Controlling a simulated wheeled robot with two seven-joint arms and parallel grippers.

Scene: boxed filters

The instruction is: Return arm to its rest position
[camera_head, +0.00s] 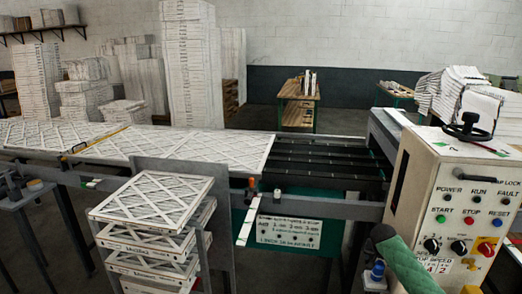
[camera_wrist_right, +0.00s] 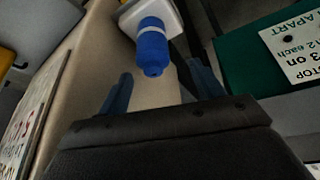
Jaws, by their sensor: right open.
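My right gripper (camera_wrist_right: 160,78) shows in the right wrist view with its two dark blue fingers spread apart and open. A blue cylindrical part (camera_wrist_right: 152,45) on a white bracket (camera_wrist_right: 150,15) shows beyond and between the fingers. I cannot tell how far it is from them, but nothing appears clamped. In the head view, a blue part (camera_head: 377,269) shows low beside the control cabinet; the gripper's fingers are not clear there. My left gripper is not in view.
The control cabinet (camera_head: 424,190) with buttons stands at the right. A stack of framed filters (camera_head: 150,200) stands at front left. More filters (camera_head: 205,148) lie on the conveyor, whose dark roller section (camera_head: 325,160) is clear. The green sign panel (camera_wrist_right: 240,62) is right in the wrist view.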

